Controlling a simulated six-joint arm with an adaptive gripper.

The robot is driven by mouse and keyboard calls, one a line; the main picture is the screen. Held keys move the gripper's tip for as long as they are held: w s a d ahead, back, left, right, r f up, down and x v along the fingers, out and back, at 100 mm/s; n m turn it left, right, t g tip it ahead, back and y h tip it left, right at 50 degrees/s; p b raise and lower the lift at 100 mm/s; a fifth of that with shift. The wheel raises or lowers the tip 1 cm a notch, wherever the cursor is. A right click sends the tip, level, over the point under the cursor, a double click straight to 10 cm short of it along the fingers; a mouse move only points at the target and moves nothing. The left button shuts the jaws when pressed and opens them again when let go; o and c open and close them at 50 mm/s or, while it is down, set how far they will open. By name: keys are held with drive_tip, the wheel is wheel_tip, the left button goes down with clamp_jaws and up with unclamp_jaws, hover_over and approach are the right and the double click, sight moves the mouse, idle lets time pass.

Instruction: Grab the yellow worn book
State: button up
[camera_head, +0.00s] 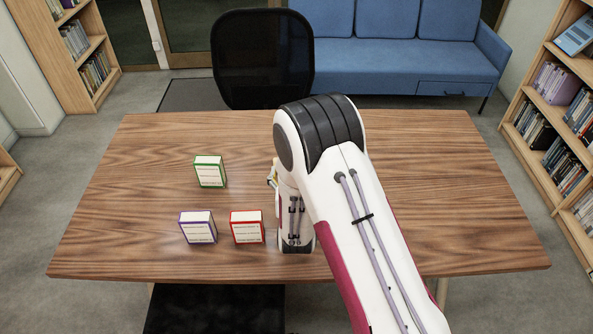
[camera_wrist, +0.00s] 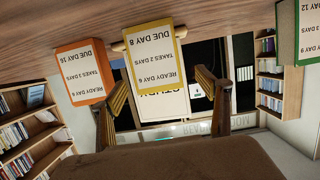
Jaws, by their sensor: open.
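The yellow book (camera_wrist: 152,62) shows in the wrist view, which is upside down. It is a block with a yellow edge and a white label reading ready day 6, takes 2 days, due day 8. It rests on the wooden table. My gripper (camera_wrist: 162,87) is open, with one finger on each side of the book in the picture. The book appears ahead of the fingertips, and I see no contact. In the head view my arm covers most of the gripper, and I cannot make out the yellow book with certainty.
An orange book (camera_wrist: 86,73) stands left of the yellow one, and a green book (camera_wrist: 311,35) is at right. In the head view, green (camera_head: 209,172), purple (camera_head: 198,227) and red (camera_head: 247,227) books stand on the table (camera_head: 120,190). A black chair (camera_head: 262,58) stands behind.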

drive_tip(key=shift+w+f, duration=0.1)
idle(0.3)
drive_tip(key=shift+w+d+f, duration=0.15)
drive_tip(key=shift+w+f, duration=0.4)
drive_tip(key=shift+w, duration=0.15)
drive_tip(key=shift+w+d+f, duration=0.1)
drive_tip(key=shift+w+f, duration=0.45)
drive_tip(key=shift+w, duration=0.1)
drive_tip(key=shift+x, duration=0.9)
drive_tip(key=c, duration=1.3)
